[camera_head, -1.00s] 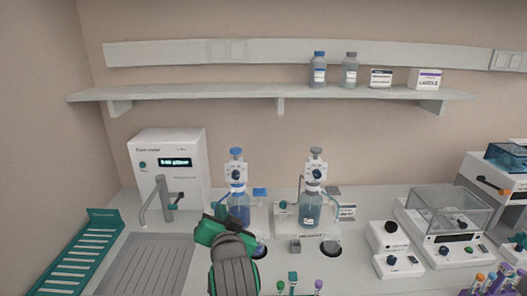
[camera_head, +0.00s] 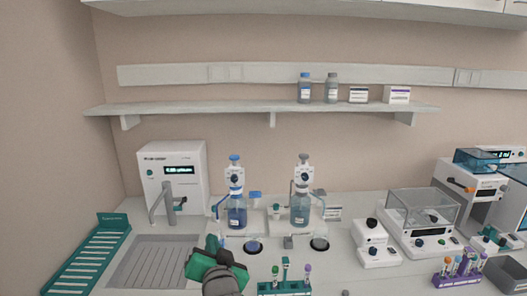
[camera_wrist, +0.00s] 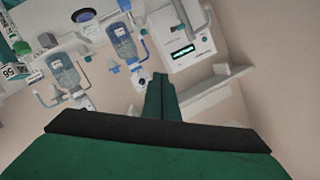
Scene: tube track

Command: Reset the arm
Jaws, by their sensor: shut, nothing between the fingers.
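My gripper (camera_head: 212,243) is green with a dark grey wrist. In the head view it is at the lower middle, over the bench in front of the blue-capped dispenser bottle (camera_head: 236,211). In the wrist view my gripper's fingers (camera_wrist: 161,85) are together with nothing between them. The wrist view is turned about and shows the dispenser bottles and the water purifier (camera_wrist: 187,47) beyond the fingers. The fingertips are only partly clear in the head view.
A teal rack (camera_head: 88,262) stands at the left beside a grey drain mat (camera_head: 150,262). A tube rack (camera_head: 284,287) with several tubes is right of my gripper. A second dispenser bottle (camera_head: 300,208), a balance (camera_head: 418,222) and a purple tube rack (camera_head: 458,270) stand further right. A shelf (camera_head: 250,108) runs above.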

